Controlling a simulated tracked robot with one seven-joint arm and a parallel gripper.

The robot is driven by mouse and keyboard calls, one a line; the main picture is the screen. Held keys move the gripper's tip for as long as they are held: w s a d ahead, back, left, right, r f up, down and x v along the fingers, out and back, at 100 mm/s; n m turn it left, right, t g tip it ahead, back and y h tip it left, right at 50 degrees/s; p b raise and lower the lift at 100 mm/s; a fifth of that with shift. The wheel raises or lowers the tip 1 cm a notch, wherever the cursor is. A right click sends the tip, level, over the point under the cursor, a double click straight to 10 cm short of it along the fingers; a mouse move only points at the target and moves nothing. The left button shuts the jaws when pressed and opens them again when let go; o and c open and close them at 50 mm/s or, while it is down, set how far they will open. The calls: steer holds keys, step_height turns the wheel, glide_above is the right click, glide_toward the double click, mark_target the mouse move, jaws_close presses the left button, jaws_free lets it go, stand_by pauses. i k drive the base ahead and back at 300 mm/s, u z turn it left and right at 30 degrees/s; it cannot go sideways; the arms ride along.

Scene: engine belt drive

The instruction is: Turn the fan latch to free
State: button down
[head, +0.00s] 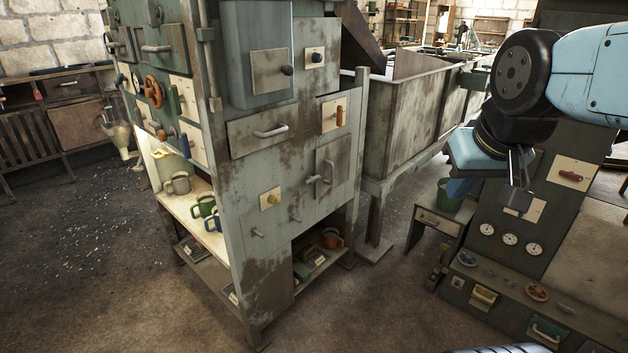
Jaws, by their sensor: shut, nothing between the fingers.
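My gripper (520,195) hangs from the arm at the upper right, in front of the dark panel on the right. It looks shut and holds nothing. A red-brown handle (571,176) lies roughly level on a cream plate of that panel, to the right of my gripper and apart from it. Another cream plate (530,207) is partly hidden behind my gripper. An upright orange-brown handle (339,115) sits on a cream plate of the grey-green cabinet. No label is readable, so I cannot tell which handle is the fan latch.
The worn cabinet (255,180) carries drawers, knobs and an orange wheel (153,91), with mugs (178,183) on its lit shelf. Below the right panel's gauges (510,239) is a ledge with small parts. A green bucket (448,195) stands beside it. Open floor (370,300) lies between.

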mark_target(311, 179)
steer(key=z, duration=1.1)
steer(key=k, duration=0.5)
steer(key=u, duration=0.85)
steer(key=i, duration=0.95)
steer(key=u, duration=0.05)
